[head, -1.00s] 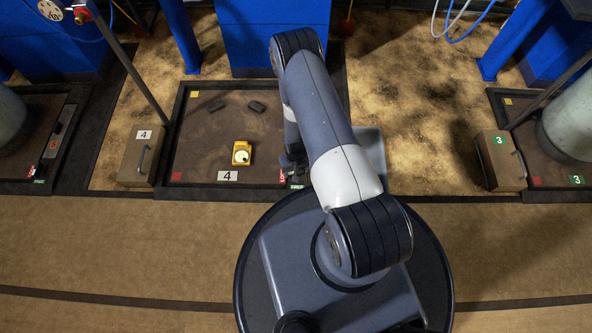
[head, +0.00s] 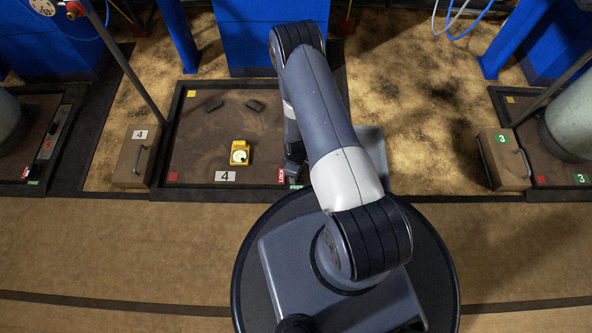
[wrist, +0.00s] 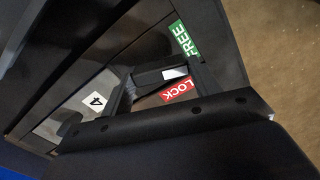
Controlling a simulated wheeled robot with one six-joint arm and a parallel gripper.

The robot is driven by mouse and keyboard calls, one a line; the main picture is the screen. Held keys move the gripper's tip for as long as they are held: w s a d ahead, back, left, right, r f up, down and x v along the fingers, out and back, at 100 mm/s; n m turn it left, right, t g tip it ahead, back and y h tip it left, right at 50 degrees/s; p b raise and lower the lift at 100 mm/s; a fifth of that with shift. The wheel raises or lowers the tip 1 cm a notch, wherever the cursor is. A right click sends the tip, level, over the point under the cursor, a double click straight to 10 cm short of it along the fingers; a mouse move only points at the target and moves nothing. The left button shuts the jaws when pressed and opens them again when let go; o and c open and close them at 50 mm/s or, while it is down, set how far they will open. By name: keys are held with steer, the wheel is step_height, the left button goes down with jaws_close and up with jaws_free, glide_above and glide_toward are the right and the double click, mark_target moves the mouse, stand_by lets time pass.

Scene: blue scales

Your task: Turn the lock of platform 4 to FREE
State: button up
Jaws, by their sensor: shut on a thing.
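Platform 4 (head: 205,148) is a brown square plate in a dark frame, with a white "4" label (head: 225,176) at its front edge. Its lock is at the front right corner, with a red LOCK label (head: 281,175) and a green FREE label (head: 295,185). My gripper (head: 293,172) is at this corner. In the wrist view, my gripper (wrist: 163,82) is shut on the dark lock lever (wrist: 148,77). The lever's white mark (wrist: 175,72) shows between the red LOCK label (wrist: 180,90) and the green FREE label (wrist: 186,38). My gripper hides part of the lock.
A yellow gauge (head: 240,153) and two dark blocks (head: 214,105) lie on platform 4. A brown box (head: 135,158) marked 4 stands to its left. A box (head: 504,158) marked 3 stands at the right. Blue columns (head: 272,36) stand behind. The floor in front is clear.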

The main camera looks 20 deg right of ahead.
steer(key=shift+d+n, duration=0.1)
steer(key=shift+n, duration=1.7)
steer(key=o, duration=1)
steer(key=shift+r, duration=0.1)
step_height(320, 180, up, 11)
steer(key=p, duration=0.5)
steer(key=shift+f, duration=0.2)
